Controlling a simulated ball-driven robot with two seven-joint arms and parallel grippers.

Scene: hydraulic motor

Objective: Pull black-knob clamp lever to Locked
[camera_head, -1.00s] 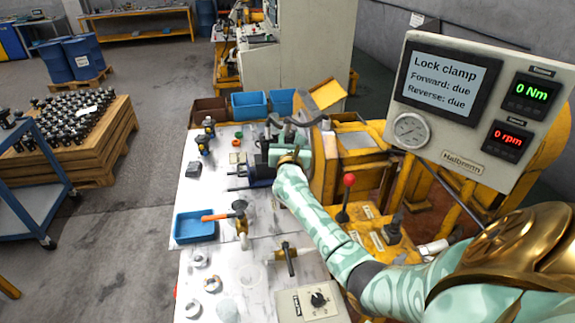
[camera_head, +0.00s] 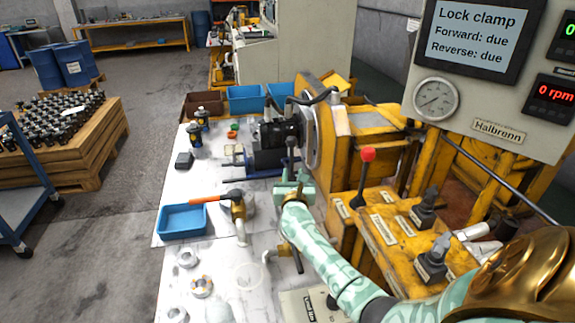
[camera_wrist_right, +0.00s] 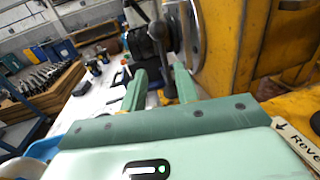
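The clamp lever (camera_head: 290,152), a grey shaft with a dark knob, stands in front of the dark motor (camera_head: 280,133) at the yellow stand. My right gripper (camera_head: 292,178) is at its lower part, with pale green fingers. In the right wrist view the lever (camera_wrist_right: 164,62) rises between the fingers (camera_wrist_right: 159,84), its dark knob (camera_wrist_right: 157,31) beyond their tips. The fingers are apart, with gaps beside the shaft. The display (camera_head: 474,38) reads "Lock clamp", "Forward: due", "Reverse: due". I cannot read a Locked mark. My left gripper is not in view.
A red-knob lever (camera_head: 362,178) and black-handled controls (camera_head: 425,207) stand on the yellow console to the right. A blue tray (camera_head: 181,222), an orange-handled hammer (camera_head: 212,199) and brass fittings (camera_head: 239,208) lie on the bench to the left. Blue bins (camera_head: 246,100) stand behind.

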